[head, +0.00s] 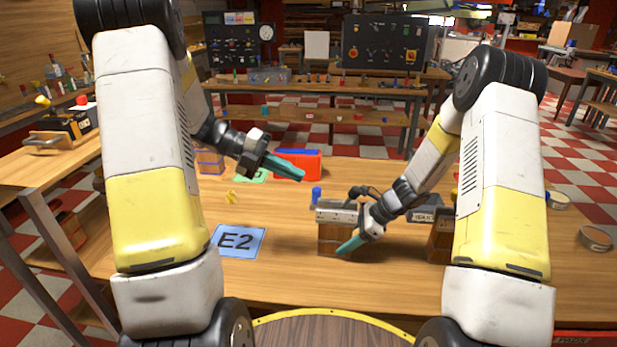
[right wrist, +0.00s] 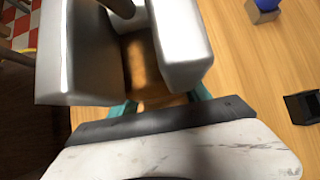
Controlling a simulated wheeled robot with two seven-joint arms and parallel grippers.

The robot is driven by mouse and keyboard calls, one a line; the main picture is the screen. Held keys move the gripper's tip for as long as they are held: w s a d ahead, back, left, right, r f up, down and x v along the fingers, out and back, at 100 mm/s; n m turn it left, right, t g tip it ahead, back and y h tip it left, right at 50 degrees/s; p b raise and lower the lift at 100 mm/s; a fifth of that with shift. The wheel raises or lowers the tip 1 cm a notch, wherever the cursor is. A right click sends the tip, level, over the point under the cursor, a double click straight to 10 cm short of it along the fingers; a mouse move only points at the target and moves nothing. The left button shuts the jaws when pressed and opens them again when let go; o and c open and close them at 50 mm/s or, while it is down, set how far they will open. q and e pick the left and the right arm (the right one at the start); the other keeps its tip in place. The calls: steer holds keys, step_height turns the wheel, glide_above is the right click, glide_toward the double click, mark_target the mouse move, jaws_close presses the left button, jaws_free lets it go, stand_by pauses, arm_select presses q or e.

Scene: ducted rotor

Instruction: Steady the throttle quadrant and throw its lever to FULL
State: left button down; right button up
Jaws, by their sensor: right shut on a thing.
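The throttle quadrant (head: 336,232) is a wooden box with a grey metal top, standing on the table right of centre. In the right wrist view its pale metal top (right wrist: 182,45) shows a slot with a dark rod (right wrist: 118,8), likely the lever, rising from it. My right gripper (head: 350,244) is shut on the quadrant's body, with its teal fingers at the sides. The lever's position along the slot is unclear. My left gripper (head: 287,167) is in the air above the table, to the left of and behind the quadrant. Its finger gap cannot be made out.
A blue E2 card (head: 238,241) lies left of the quadrant. A red box (head: 298,166), a green card (head: 250,176) and a small yellow piece (head: 231,197) are farther back. A blue-topped piece (head: 316,195) stands just behind the quadrant. The table's front middle is clear.

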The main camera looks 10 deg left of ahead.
stand_by(0.3)
steer(key=o, duration=1.3)
steer(key=shift+o, duration=0.2)
